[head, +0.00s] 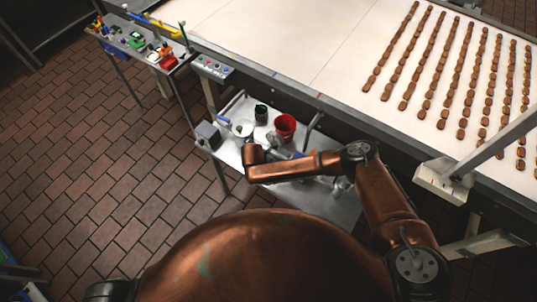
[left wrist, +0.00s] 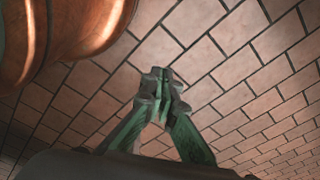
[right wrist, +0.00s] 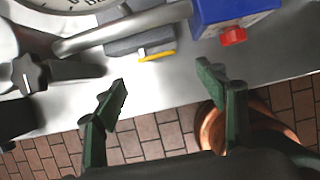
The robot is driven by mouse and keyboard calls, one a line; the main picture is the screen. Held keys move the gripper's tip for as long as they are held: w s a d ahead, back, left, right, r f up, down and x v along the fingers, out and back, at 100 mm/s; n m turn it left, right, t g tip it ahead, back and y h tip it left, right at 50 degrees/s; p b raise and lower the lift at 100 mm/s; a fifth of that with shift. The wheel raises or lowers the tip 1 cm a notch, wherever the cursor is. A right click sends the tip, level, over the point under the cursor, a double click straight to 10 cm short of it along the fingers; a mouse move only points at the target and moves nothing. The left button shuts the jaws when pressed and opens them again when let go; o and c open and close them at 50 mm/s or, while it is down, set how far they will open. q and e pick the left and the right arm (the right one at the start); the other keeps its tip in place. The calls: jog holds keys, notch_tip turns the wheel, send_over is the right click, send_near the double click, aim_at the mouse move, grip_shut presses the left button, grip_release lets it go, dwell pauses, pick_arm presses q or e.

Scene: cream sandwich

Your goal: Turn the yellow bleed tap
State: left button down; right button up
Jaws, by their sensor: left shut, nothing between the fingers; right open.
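The yellow bleed tap (right wrist: 157,57) is a small yellow lever under a dark grey block (right wrist: 140,40) in the right wrist view. My right gripper (right wrist: 162,76) is open, its fingertips just below the tap in the picture, one to each side. No contact shows. I cannot make out the tap in the head view, where my right arm crosses the metal shelf. My left gripper (left wrist: 164,80) is shut and empty over the brick floor.
Near the tap are a metal pipe (right wrist: 120,28), a black knob (right wrist: 28,75) and a blue box (right wrist: 230,12) with a red knob (right wrist: 233,36).

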jog(key=x, duration=0.7)
jog(key=shift+w+a+r, duration=0.1)
jog(key=shift+w, duration=0.3)
jog(key=shift+f, duration=0.3)
jog(key=c, duration=1.1)
pick_arm(q)
jog(key=shift+s, duration=1.1)
pick_arm(e)
jog(key=shift+c, duration=0.3)
